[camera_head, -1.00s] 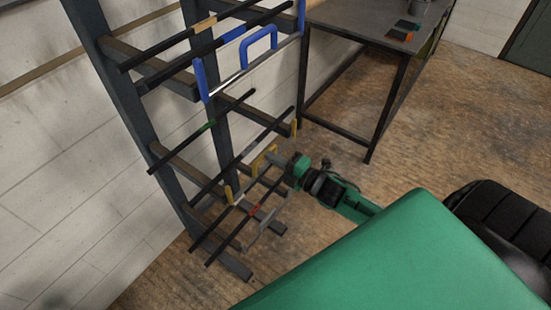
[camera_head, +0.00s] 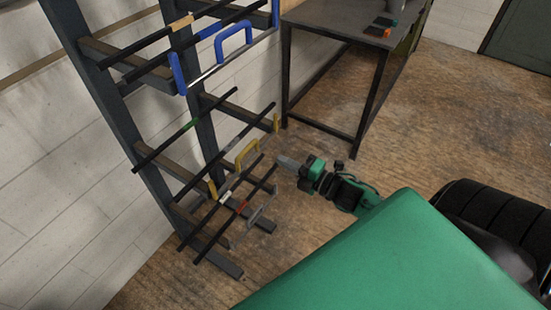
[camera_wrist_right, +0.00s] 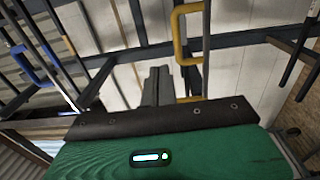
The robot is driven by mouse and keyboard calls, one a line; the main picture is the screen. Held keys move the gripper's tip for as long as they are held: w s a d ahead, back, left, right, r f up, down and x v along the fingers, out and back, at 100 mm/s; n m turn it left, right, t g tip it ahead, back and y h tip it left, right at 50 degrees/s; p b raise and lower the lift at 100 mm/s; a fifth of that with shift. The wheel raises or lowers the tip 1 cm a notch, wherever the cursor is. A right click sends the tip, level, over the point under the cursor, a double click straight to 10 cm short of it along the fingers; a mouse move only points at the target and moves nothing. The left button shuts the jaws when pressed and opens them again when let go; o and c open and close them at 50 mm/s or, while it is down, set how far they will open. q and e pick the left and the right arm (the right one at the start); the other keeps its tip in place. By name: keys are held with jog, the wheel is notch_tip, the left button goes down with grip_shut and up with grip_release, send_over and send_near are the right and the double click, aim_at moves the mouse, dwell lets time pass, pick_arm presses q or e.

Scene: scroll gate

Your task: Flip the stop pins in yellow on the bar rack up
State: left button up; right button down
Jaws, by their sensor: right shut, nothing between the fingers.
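The dark bar rack (camera_head: 207,128) stands against the wall, left of centre in the head view. Its yellow set is on the lower arms: a yellow handle (camera_head: 246,153), a yellow stop pin (camera_head: 277,122) at the far arm's end and another yellow pin (camera_head: 212,188) at the near arm's end. Both pins look upright. My right gripper (camera_head: 281,160) is shut and empty, just right of the yellow handle, apart from it. In the wrist view its fingers (camera_wrist_right: 158,86) point at the rack, with a yellow handle (camera_wrist_right: 177,38) beyond. My left gripper is not in view.
Black bars lie across the rack arms. A blue handle (camera_head: 233,40) and blue pin (camera_head: 178,74) are above; a grey handle (camera_head: 258,213) is low down. A dark table (camera_head: 345,38) stands behind.

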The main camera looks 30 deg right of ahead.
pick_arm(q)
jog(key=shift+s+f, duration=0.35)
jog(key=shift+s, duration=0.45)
pick_arm(e)
jog(key=v, duration=0.3)
jog(key=shift+s+d+r, duration=0.1)
jog(key=shift+s+r, duration=0.2)
jog(key=shift+r, duration=0.1)
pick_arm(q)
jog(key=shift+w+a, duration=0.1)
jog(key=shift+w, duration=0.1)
